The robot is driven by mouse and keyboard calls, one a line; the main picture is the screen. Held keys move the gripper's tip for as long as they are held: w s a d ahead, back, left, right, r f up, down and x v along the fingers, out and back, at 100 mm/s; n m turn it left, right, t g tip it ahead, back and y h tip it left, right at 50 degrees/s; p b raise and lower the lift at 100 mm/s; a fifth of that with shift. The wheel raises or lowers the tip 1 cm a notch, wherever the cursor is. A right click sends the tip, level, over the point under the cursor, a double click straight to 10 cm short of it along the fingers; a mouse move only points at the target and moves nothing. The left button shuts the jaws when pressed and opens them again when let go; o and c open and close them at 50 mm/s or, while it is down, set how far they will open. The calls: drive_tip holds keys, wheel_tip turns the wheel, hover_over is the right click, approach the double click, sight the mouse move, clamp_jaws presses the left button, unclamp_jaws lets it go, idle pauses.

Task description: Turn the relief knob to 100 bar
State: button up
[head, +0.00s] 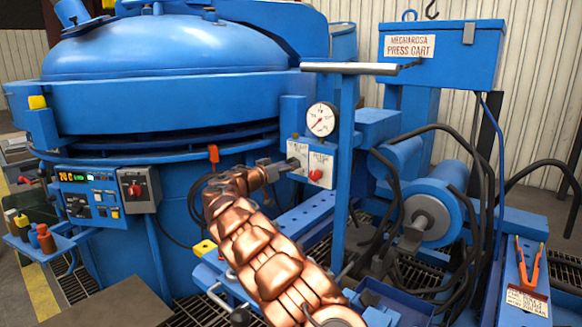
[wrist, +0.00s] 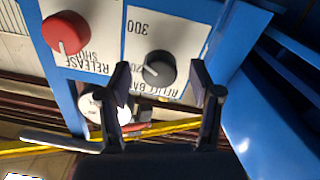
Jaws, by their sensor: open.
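The relief knob (wrist: 160,68) is a small black dial with a pale mark, on a white plate that reads "300" and partly "RELIEF BAR". The plate appears upside down in the wrist view. The pale mark's scale value cannot be read. My gripper (wrist: 163,70) is open, its dark fingers on either side of the knob in the picture, with visible gaps. I cannot tell whether the fingertips reach around it. In the head view my gripper (head: 287,168) is at the left plate of the panel and mostly hides the knob. The dial gauge (head: 321,119) stands above.
The red release knob (head: 316,175) sits close beside the relief knob; it also shows in the wrist view (wrist: 66,32). A blue post (head: 344,170) stands right of the panel. The blue furnace (head: 170,80) is at left. Black hoses (head: 395,190) hang to the right.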

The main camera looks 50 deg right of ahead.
drive_tip(key=shift+d, duration=1)
drive_tip(key=c, duration=1.1)
drive_tip(key=shift+c, duration=0.2)
